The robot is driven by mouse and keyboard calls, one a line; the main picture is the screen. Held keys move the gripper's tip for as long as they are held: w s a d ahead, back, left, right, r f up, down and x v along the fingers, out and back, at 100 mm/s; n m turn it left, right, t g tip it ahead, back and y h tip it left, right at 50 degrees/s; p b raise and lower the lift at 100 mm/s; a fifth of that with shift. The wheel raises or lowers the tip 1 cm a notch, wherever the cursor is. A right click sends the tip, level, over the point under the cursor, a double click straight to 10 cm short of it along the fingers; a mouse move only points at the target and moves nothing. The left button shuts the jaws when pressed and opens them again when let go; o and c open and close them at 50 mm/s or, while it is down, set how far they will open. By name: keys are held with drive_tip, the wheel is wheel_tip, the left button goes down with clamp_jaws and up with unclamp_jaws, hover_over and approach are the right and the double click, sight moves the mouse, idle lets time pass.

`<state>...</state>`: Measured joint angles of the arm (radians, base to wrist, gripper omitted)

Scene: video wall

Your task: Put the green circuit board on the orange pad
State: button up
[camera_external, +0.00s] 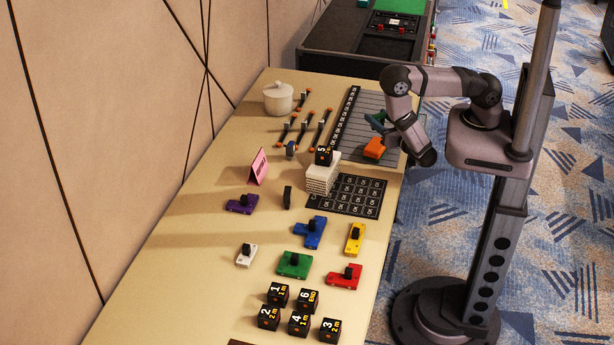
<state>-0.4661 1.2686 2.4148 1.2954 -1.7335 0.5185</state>
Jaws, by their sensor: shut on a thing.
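My gripper (386,127) is over the grey slatted area at the far right of the table. It is shut on a small teal-green piece (375,118), which looks like the green circuit board and is held tilted above the table. The fingers are small here and partly hidden by my wrist. The orange pad (374,148) is a small orange block just below and in front of the gripper, on the near part of the slatted area. The board and the pad look apart.
A black number card (347,195), a white stack (320,178) with a black cube (323,156) on it, and a pink sign (259,167) stand nearer. Coloured knobbed blocks and several numbered cubes fill the front. A white pot (278,99) is at the back left.

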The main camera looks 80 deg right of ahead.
drive_tip(key=shift+f, duration=3.2)
drive_tip(key=shift+f, duration=0.2)
drive_tip(key=o, duration=1)
drive_tip(key=shift+r, duration=0.1)
drive_tip(key=shift+r+p, duration=0.15)
drive_tip(key=shift+p, duration=0.15)
drive_tip(key=shift+v, duration=3.75)
